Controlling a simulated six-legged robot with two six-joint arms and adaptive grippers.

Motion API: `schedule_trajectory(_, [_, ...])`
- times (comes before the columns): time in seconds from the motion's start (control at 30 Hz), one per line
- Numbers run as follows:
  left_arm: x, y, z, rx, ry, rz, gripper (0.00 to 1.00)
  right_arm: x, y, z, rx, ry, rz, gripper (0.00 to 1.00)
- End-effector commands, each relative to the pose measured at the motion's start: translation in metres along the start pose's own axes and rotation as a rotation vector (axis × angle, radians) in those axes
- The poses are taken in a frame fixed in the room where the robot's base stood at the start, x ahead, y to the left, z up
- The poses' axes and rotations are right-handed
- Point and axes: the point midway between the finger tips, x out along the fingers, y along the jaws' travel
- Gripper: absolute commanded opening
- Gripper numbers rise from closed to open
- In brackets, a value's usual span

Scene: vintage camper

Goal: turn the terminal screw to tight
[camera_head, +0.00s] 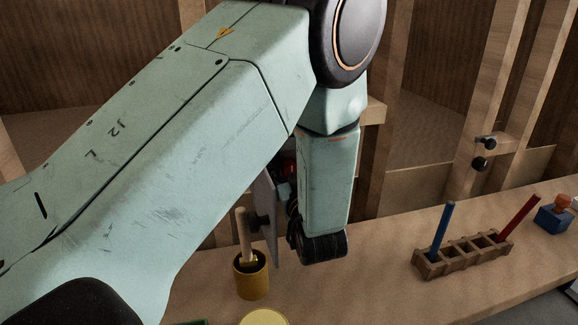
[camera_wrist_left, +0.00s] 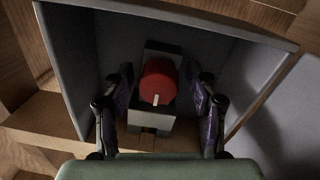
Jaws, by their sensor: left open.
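The terminal screw (camera_wrist_left: 158,82) is a round red knob with a white mark at its lower edge, on a grey-white block inside an open grey box (camera_wrist_left: 75,50) in the left wrist view. My left gripper (camera_wrist_left: 164,88) is open, its dark fingers on either side of the knob with a visible gap on each side. In the head view my left arm hides most of the box, with only a grey panel edge (camera_head: 266,205) and a bit of red showing. My right gripper is in neither view.
A wooden bench (camera_head: 385,275) runs below. On it stand a yellow cup (camera_head: 251,281) with a wooden-handled tool, a wooden rack (camera_head: 462,258) with blue and red sticks, and a blue block (camera_head: 553,219) with an orange top. Wooden posts and wall panels stand behind.

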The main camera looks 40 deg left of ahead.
Motion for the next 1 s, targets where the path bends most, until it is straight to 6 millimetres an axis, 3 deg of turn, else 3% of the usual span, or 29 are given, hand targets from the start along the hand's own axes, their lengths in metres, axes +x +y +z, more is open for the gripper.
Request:
schedule_trajectory(0.23, [-0.0017, -0.0001, -0.0001, 0.000, 0.000, 0.000, 0.57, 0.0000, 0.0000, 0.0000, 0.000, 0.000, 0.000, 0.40])
schedule_trajectory(0.87, [0.0005, 0.0002, 0.0003, 0.001, -0.001, 0.001, 0.03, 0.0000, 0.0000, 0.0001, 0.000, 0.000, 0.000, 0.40])
schedule_trajectory(1.0, [0.0006, 0.0003, 0.0000, 0.006, -0.001, 0.001, 0.03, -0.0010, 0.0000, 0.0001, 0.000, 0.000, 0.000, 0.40])
